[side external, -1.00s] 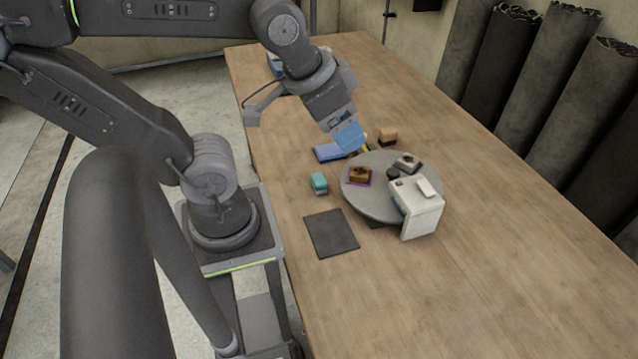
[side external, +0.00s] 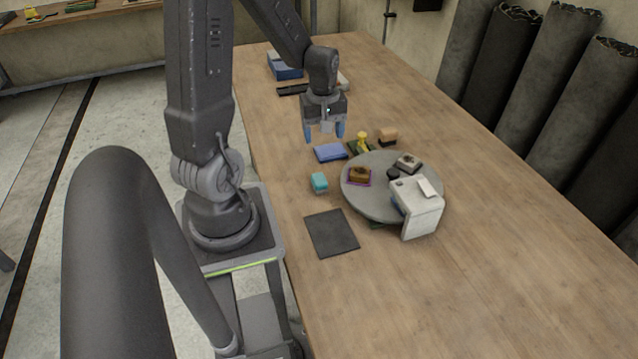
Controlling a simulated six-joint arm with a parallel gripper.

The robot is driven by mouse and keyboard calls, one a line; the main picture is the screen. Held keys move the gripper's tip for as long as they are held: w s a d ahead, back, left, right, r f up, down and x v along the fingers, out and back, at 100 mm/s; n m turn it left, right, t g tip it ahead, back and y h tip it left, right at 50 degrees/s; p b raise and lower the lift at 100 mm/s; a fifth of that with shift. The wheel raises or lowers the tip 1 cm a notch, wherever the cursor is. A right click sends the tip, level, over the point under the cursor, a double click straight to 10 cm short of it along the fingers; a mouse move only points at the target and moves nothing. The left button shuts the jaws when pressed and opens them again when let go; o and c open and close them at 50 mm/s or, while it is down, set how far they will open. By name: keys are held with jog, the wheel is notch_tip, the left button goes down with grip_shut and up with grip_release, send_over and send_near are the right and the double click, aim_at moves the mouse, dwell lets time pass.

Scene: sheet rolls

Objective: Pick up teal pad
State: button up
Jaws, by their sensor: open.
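The teal pad (side external: 319,182) is a small block with a teal top and a paler lower part. It sits on the wooden table, left of the round grey disc and behind the dark square mat. My gripper (side external: 325,138) points down above the table, beyond the teal pad in the picture. Its blue fingers are apart with nothing between them. It is clear of the teal pad.
A blue flat item (side external: 331,153) lies below my gripper, with a yellow-green object (side external: 360,143) beside it. A dark mat (side external: 331,233) lies in front. The table's right side is clear.

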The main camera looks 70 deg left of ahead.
jog(key=a+f+n, duration=0.1)
jog(key=f, duration=0.1)
send_over(319, 178)
jog(key=f, duration=0.8)
jog(key=shift+w+a, duration=0.1)
jog(key=shift+a, duration=0.2)
jog(key=shift+d+f, duration=0.15)
jog(key=shift+f, duration=1.15)
jog(key=shift+d+f, duration=0.15)
jog(key=shift+f, duration=1.15)
jog(key=c, duration=1)
